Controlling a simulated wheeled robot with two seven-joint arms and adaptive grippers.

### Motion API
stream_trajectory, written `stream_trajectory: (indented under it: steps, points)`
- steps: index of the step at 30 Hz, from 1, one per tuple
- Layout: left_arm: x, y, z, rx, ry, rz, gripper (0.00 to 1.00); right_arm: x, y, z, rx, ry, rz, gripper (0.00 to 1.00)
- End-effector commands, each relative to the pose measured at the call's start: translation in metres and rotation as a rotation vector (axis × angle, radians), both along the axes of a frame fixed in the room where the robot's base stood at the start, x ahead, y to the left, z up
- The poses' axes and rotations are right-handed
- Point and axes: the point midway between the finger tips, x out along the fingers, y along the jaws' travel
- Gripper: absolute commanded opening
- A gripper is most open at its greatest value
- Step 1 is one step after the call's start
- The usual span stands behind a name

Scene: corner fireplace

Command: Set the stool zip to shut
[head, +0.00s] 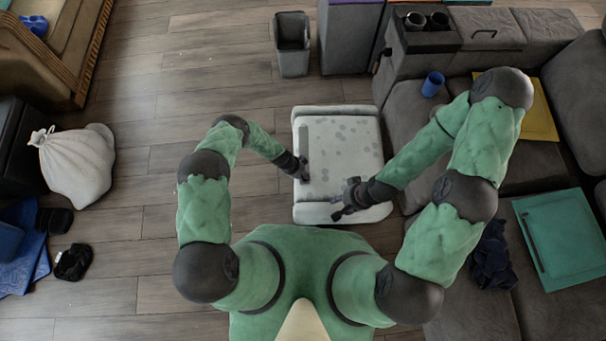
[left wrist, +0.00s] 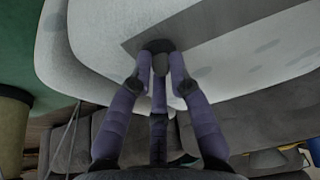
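The stool (head: 345,150) is a pale, grey-spotted padded block in the middle of the head view. My left gripper (head: 302,174) is at the strip's near end. In the left wrist view my left gripper (left wrist: 159,62) has its fingers closed in around a small dark zip pull (left wrist: 158,46). My right gripper (head: 341,201) is over the stool's near right part, fingers spread, apparently empty.
A grey sofa (head: 405,120) stands close on the right, with a blue cup (head: 432,84) and a green folder (head: 562,235) on it. A grey bin (head: 292,45) is behind the stool. A white sack (head: 77,162) lies left.

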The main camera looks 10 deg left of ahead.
Motion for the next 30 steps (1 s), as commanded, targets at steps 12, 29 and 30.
stream_trajectory:
  steps: [12,29,30]
  points:
    - [-0.001,0.000,0.000,0.000,0.002,0.000,0.41,0.000,0.000,0.000,0.000,0.000,0.000,0.40]
    - [-0.002,0.021,0.051,0.000,0.001,0.002,0.41,0.000,0.000,0.000,0.000,0.000,0.000,0.40]
    - [-0.003,0.023,0.055,0.000,0.002,0.001,0.41,0.000,0.000,0.000,0.000,0.000,0.000,0.40]
